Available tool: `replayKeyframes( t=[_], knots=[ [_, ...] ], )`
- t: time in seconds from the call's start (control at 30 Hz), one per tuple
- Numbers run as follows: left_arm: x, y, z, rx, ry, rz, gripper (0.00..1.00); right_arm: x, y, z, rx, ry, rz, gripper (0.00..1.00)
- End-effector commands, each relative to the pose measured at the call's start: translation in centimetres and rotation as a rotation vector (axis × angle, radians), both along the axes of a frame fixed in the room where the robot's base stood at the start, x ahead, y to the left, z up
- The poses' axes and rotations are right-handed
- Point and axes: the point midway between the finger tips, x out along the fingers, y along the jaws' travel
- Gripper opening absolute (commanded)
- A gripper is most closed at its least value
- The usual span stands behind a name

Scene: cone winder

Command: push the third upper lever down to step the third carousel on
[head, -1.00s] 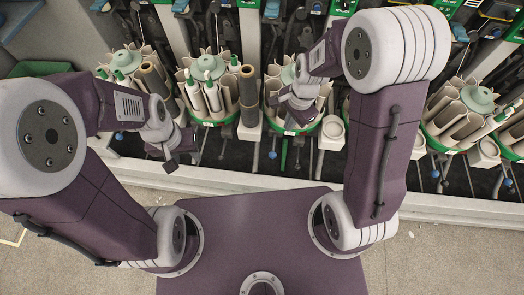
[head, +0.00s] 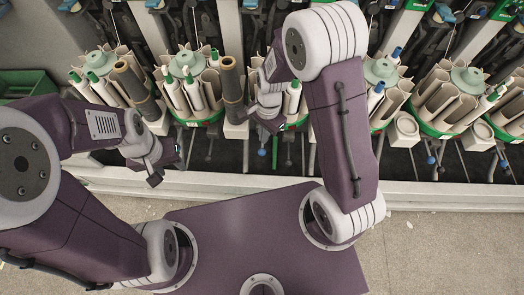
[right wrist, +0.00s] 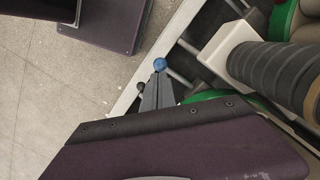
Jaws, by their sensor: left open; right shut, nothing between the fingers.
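Several carousels stand in a row in the head view. The third from the left (head: 292,118) is mostly hidden behind my right arm and gripper. A lever with a blue knob (head: 262,152) shows just below my right gripper (head: 272,124). In the right wrist view my shut, empty right gripper (right wrist: 157,92) points at a blue knob (right wrist: 160,64), which shows right at the fingertips. I cannot tell whether they touch, or whether this is the third upper lever. My left gripper (head: 168,170) is open and empty, in front of the second carousel (head: 190,85).
Dark wrapped tubes stand beside the carousels, one (head: 232,88) close to my right gripper; one (right wrist: 275,72) fills the upper right of the right wrist view. A pale ledge (head: 430,197) runs along the machine's front.

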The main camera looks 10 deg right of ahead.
Motion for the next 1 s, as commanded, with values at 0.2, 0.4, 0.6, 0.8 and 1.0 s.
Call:
replayKeyframes(
  t=[0.2, 0.4, 0.6, 0.8, 1.0],
  knots=[
    [0.0, 0.0, -3.7, 0.0, 0.0, 0.0, 0.44, -0.2, 0.2, -3.5, 0.0, 0.0, 0.001, 0.0],
    [0.0, 0.0, -6.3, 0.0, 0.0, 0.0, 0.44, -0.3, 0.4, -5.8, -0.001, -0.001, 0.0, 0.0],
    [0.0, 0.0, -6.6, 0.0, 0.0, 0.0, 0.44, -0.3, 0.5, -6.0, 0.0, -0.001, 0.0, 0.0],
    [0.0, 0.0, -6.5, 0.0, 0.0, 0.0, 0.44, -0.3, 0.5, -5.9, 0.0, 0.0, 0.0, 0.0],
    [0.0, 0.0, -7.3, 0.0, 0.0, 0.0, 0.44, -0.4, 0.5, -7.2, 0.0, 0.002, 0.0, 0.0]
  ],
)
